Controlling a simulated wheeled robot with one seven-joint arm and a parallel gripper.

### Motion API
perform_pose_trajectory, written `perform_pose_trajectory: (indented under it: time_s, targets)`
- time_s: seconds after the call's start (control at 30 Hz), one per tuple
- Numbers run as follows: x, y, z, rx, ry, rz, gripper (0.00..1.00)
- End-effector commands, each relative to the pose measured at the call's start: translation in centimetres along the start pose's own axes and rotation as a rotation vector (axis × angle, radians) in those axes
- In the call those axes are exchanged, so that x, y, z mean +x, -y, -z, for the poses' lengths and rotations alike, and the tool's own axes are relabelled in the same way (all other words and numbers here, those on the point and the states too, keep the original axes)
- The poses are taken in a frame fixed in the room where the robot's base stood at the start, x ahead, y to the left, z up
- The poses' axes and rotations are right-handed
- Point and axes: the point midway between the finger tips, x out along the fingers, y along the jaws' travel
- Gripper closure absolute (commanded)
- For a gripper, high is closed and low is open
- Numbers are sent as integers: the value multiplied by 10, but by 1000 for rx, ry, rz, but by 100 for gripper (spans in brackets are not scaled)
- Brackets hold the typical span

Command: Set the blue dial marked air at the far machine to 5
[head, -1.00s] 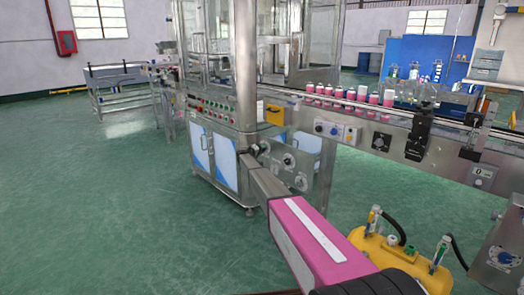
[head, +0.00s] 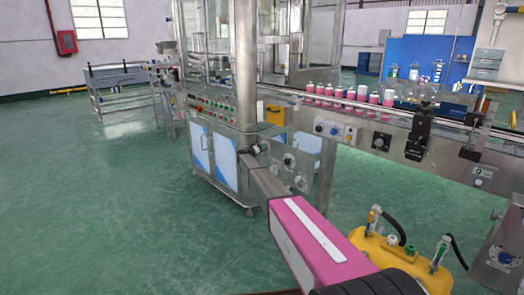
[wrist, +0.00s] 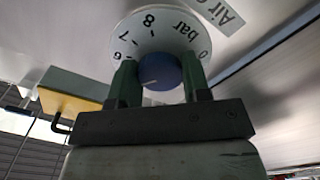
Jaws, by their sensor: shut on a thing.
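The blue dial (wrist: 160,72) sits on a round white scale plate (wrist: 185,33) in the wrist view. A label reading "Air" (wrist: 228,14) is beside it. The numbers 6, 7, 8 and 0 and the word "bar" show. The rest of the scale is hidden behind my fingers. A pale mark on the dial points left and slightly down, toward the left finger. My gripper (wrist: 158,84) has one finger on each side of the dial and is shut on it. In the head view my gripper (head: 254,151) is at the far machine (head: 222,158), and the dial cannot be made out.
Grey round fittings (head: 289,160) are just right of my gripper. A conveyor (head: 385,118) carrying several pink cans (head: 342,94) runs to the right. A yellow tank (head: 388,250) with hoses stands close to my arm. The green floor at left is clear.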

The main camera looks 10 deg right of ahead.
Motion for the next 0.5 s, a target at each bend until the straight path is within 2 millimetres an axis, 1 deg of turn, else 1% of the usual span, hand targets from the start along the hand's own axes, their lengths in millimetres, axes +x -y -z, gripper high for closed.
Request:
perform_pose_trajectory:
  time_s: [0.1, 0.13, 0.2, 0.5]
  targets:
    - [1, 0, -2, 0, 3, 0, 80]
    - [1, 0, -2, 0, 3, 0, 50]
    - [1, 0, -2, -1, 2, 0, 31]
    - [0, 0, -1, -1, 1, 0, 31]
